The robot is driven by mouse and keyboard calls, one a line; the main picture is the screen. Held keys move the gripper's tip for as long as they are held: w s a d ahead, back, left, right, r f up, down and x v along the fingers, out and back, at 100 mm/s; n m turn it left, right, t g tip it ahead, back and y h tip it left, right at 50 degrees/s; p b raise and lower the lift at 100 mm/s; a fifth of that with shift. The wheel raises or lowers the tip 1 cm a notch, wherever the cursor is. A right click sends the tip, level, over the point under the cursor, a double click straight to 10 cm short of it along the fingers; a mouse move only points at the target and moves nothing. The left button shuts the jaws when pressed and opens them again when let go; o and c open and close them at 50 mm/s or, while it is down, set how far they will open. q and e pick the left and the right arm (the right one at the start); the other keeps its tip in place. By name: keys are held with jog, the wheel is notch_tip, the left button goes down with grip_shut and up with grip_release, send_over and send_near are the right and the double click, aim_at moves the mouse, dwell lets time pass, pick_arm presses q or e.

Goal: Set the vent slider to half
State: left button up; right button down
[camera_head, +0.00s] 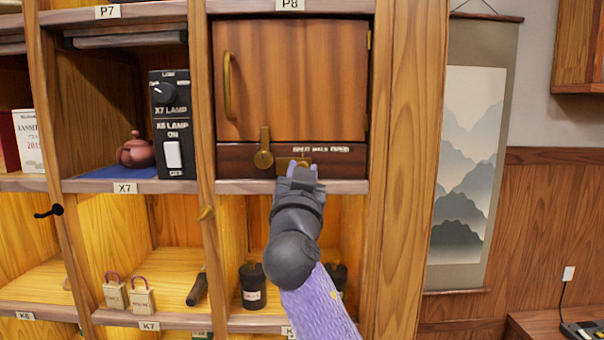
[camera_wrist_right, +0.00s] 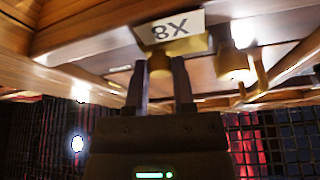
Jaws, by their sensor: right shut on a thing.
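The vent slider is a brass knob on the dark wooden strip (camera_head: 345,162) below the closed cabinet door (camera_head: 290,80) of P8. A small label with white lettering (camera_head: 321,149) runs above it, too small to read surely. My right gripper (camera_head: 304,170) reaches up from below and is shut on the slider knob. Its hand hides most of the knob in the head view. In the right wrist view the brass slider knob (camera_wrist_right: 160,62) sits between the two fingertips (camera_wrist_right: 158,82). My left gripper is in neither view.
A brass latch (camera_head: 264,150) hangs just left of the slider, close to my right gripper. The door has a brass handle (camera_head: 228,85). A lamp switch box (camera_head: 172,125) and a teapot (camera_head: 135,150) stand in the left bay. Padlocks (camera_head: 143,297) and dark jars (camera_head: 252,287) stand below.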

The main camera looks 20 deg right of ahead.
dwell(0.7)
jog(key=shift+s+d, duration=0.25)
jog(key=shift+d, duration=0.5)
jog(key=shift+s+d, duration=0.2)
jog(key=shift+d, duration=0.55)
jog(key=shift+c, duration=2.2)
grip_release()
jog(key=shift+a, duration=0.1)
jog(key=b+v, duration=0.5)
jog(key=v, duration=0.5)
